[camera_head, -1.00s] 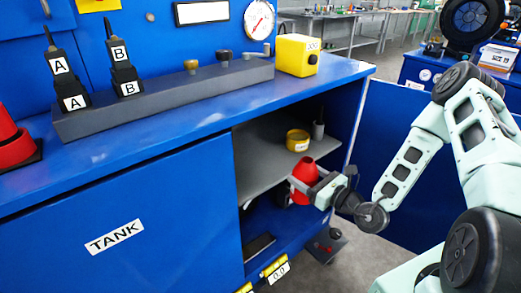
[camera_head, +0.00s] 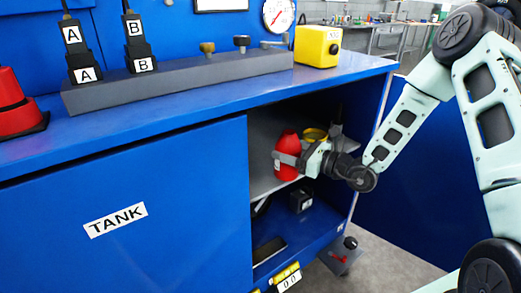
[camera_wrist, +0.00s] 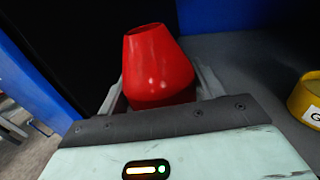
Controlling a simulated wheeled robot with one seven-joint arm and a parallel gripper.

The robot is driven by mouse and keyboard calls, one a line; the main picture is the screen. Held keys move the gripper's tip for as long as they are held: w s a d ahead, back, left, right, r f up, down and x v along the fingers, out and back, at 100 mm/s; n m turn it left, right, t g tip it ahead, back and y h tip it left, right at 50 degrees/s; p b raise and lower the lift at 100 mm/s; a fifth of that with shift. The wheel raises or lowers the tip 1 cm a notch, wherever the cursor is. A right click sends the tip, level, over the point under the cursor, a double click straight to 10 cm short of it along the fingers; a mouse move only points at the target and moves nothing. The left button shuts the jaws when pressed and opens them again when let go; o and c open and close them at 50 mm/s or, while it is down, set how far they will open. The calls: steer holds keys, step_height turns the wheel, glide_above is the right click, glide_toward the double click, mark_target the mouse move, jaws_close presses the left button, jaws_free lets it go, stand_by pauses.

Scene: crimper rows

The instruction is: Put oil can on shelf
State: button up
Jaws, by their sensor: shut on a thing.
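The red oil can (camera_head: 288,150) is held in my gripper (camera_head: 286,160) inside the open blue cabinet. It looks upright. In the wrist view the red can (camera_wrist: 158,62) stands between my two fingers, which press on its sides; its lower part is hidden behind the gripper body. The grey shelf (camera_head: 262,172) is inside the cabinet, and the can appears at or just above its height. I cannot tell whether the can's base touches the shelf.
A yellow tape roll (camera_head: 315,134) sits on the shelf right of the can; it also shows in the wrist view (camera_wrist: 306,100). A dark box (camera_head: 301,200) is on the cabinet floor below. The closed TANK door (camera_head: 130,220) bounds the opening on the left. The shelf's left part is clear.

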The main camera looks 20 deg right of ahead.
steer(key=shift+w+a+f, duration=0.6)
steer(key=shift+w+a, duration=0.5)
steer(key=shift+w, duration=0.15)
steer(key=shift+w+a+f, duration=0.55)
steer(key=shift+w+a, duration=0.5)
steer(key=shift+w, duration=0.25)
steer(key=shift+w+a+f, duration=0.6)
steer(key=shift+w+a, duration=0.5)
steer(key=shift+w, duration=0.15)
steer(key=shift+f, duration=0.15)
steer(key=o, duration=1.1)
steer(key=shift+o, duration=0.2)
steer(key=shift+s+d, duration=0.15)
steer(key=v, duration=1.1)
steer(key=shift+s+d, duration=0.2)
steer(key=shift+s, duration=0.05)
